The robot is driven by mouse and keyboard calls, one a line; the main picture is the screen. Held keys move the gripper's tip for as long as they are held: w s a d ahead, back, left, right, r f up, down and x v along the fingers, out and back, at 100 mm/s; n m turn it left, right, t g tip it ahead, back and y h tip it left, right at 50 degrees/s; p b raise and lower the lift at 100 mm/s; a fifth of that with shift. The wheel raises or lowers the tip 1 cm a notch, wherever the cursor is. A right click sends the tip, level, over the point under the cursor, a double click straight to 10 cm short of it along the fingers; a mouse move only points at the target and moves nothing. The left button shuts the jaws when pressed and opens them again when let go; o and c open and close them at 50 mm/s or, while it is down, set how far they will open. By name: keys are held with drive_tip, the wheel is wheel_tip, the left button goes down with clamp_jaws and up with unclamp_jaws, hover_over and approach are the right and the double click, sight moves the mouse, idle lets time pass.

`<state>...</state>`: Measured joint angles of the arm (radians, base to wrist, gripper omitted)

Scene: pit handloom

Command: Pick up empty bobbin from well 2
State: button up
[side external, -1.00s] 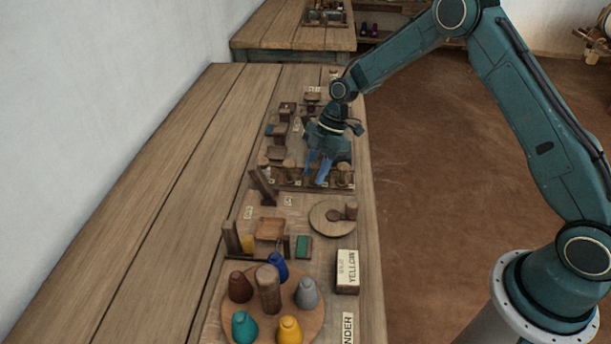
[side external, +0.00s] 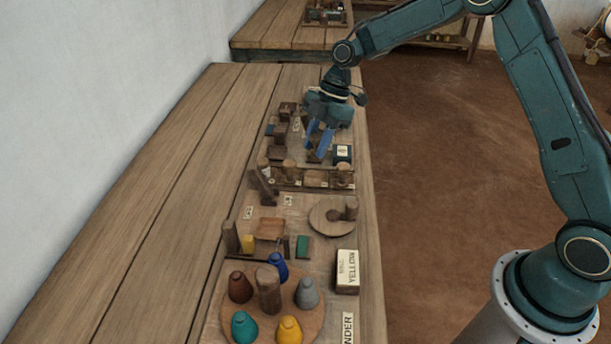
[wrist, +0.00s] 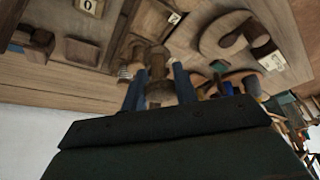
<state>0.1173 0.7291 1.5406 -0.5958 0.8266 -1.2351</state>
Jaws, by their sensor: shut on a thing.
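My gripper (side external: 319,138) hangs over the far part of the bench, fingers pointing down, apart from the bobbin rack (side external: 314,184). In the wrist view its blue fingers (wrist: 158,92) are closed on a brown wooden bobbin (wrist: 160,68), which looks bare of thread. The bobbin's lower end is partly hidden by the gripper body. In the side view the held bobbin is too small and covered to make out clearly. The rack shows wooden bobbins standing at its left (side external: 289,170) and right (side external: 343,171), with a gap between them. The well numbers cannot be read.
A round board with coloured cones (side external: 289,329) stands at the near end. A box marked YELLOW (side external: 347,268) and a round wooden disc (side external: 326,216) lie between it and the rack. Small wooden blocks stand left of my gripper. The bench's left planks (side external: 150,200) are clear.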

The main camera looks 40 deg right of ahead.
sight(317, 136)
wheel_tip(317, 136, up, 12)
idle(0.4)
drive_tip(key=shift+f, duration=0.1)
idle(0.4)
